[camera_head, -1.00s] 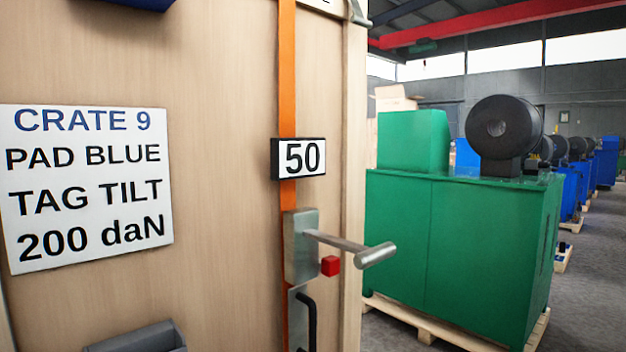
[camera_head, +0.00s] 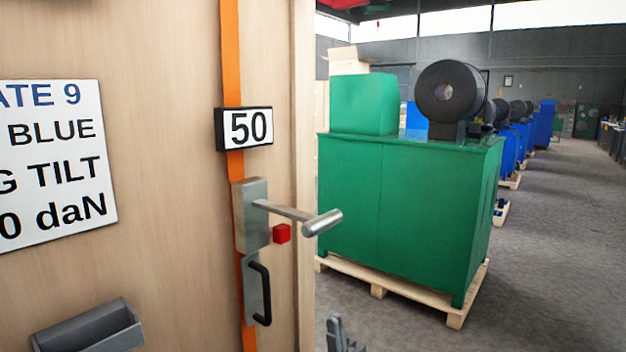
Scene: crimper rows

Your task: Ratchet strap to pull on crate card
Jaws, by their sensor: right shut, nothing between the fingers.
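The crate (camera_head: 165,190) is a pale wooden wall on the left. Its white card (camera_head: 52,165) is cut off by the left edge; the earlier frame reads CRATE 9, PAD BLUE, TAG TILT, 200 daN. An orange strap (camera_head: 230,50) runs down the crate. On it are a display reading 50 (camera_head: 248,129) and a metal ratchet (camera_head: 252,215) with a handle (camera_head: 322,222) sticking out to the right. A red block (camera_head: 282,233) sits beside the ratchet. My right gripper (camera_head: 342,338) is shut and empty at the bottom edge, below and right of the ratchet, apart from it. My left gripper is out of view.
A black pull handle (camera_head: 262,293) is below the ratchet. A grey open holder (camera_head: 88,330) is on the crate at lower left. A green machine (camera_head: 400,210) stands on a wooden pallet (camera_head: 400,288) to the right. Grey floor (camera_head: 560,270) is clear at right.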

